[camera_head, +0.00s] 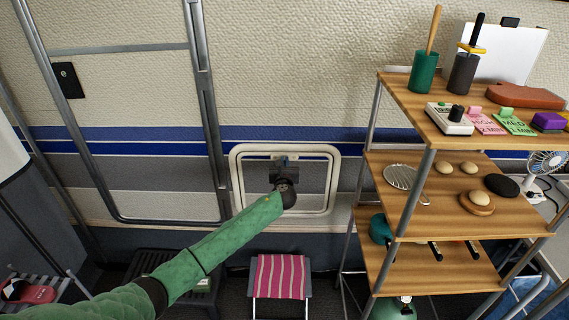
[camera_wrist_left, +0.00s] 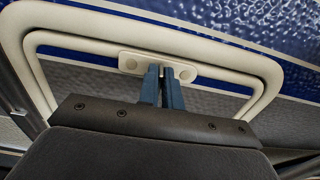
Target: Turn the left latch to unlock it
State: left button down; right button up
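A hatch with a rounded pale frame (camera_head: 233,180) is set low in the caravan wall; the frame also shows in the left wrist view (camera_wrist_left: 262,75). A pale latch plate (camera_wrist_left: 130,63) with a round screw at each end sits at the frame's upper edge. My left gripper (camera_head: 285,163) reaches the upper middle of the hatch. In the left wrist view its two blue fingers (camera_wrist_left: 162,82) are close together over the middle of the plate, with a thin pale sliver of the latch between their tips. The fingers hide most of the latch's turning part. My right gripper is not in view.
A wooden shelf rack (camera_head: 395,160) with cups, cards and kitchen things stands close to the right of the hatch. A pink striped stool (camera_head: 280,277) stands below it. A metal-framed door (camera_head: 207,100) is on the left. A dark slatted stool (camera_head: 150,262) is below my arm.

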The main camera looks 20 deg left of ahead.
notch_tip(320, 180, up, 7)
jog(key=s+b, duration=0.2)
pick_arm(q)
jog(key=shift+s+a+f+n+b, duration=0.15)
jog(key=shift+n+b, duration=1.25)
jog(key=shift+n, duration=1.65)
jog(key=shift+w+a+f+n+b, duration=0.15)
jog(key=shift+n+b, duration=1.2)
jog(key=shift+n, duration=1.75)
jog(key=shift+s+a+f+n+b, duration=0.15)
jog(key=shift+n+b, duration=1.25)
jog(key=shift+n, duration=1.65)
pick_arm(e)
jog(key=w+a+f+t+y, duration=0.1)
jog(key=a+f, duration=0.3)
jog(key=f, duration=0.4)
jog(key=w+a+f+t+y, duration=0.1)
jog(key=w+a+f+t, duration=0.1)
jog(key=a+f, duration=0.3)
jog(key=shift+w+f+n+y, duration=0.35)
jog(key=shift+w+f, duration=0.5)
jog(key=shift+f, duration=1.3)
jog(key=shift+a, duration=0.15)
pick_arm(q)
jog(key=c, duration=1.6)
grip_release()
